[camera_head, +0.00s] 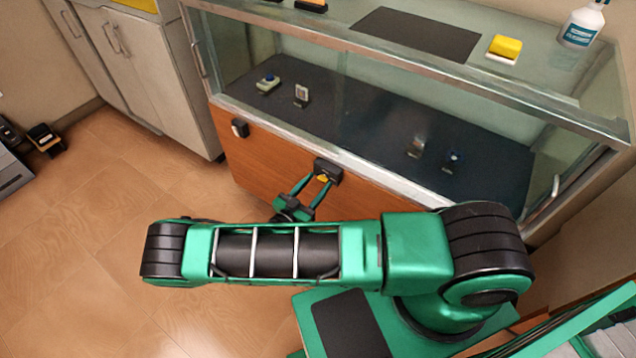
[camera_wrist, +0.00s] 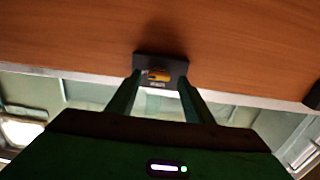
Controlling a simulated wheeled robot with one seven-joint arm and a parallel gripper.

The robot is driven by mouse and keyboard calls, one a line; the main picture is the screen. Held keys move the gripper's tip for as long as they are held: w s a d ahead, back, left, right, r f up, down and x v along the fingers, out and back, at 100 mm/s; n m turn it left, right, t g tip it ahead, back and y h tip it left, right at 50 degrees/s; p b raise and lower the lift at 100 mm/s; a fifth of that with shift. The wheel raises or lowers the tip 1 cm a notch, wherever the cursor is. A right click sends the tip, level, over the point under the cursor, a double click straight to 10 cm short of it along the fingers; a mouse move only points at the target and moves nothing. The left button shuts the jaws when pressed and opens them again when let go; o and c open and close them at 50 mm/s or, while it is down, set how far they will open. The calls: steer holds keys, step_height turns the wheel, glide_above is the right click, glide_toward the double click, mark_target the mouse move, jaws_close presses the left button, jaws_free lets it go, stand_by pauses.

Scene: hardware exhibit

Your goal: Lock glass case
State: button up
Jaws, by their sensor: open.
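The glass case (camera_head: 370,68) has a clear upper part with small items on a dark shelf and a brown wooden front panel (camera_head: 262,158) below. A black lock box (camera_head: 328,168) with a yellow part sits on the panel's upper right. My gripper (camera_head: 311,186) is open, its two fingers pointing at this box, one on each side. In the wrist view, the black box (camera_wrist: 160,67) shows its yellow part (camera_wrist: 159,75) between the tips of my gripper (camera_wrist: 160,80). I cannot tell whether the fingers touch the box.
A second black box (camera_head: 240,128) is on the panel at the left. A spray bottle (camera_head: 582,22), a yellow sponge-like block (camera_head: 505,46) and a dark mat (camera_head: 416,34) are on the case top. Grey cabinets (camera_head: 128,58) stand left.

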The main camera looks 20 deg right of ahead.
steer(key=shift+w+d, duration=0.3)
steer(key=shift+d, duration=0.15)
steer(key=c, duration=1)
steer(key=shift+c, duration=0.2)
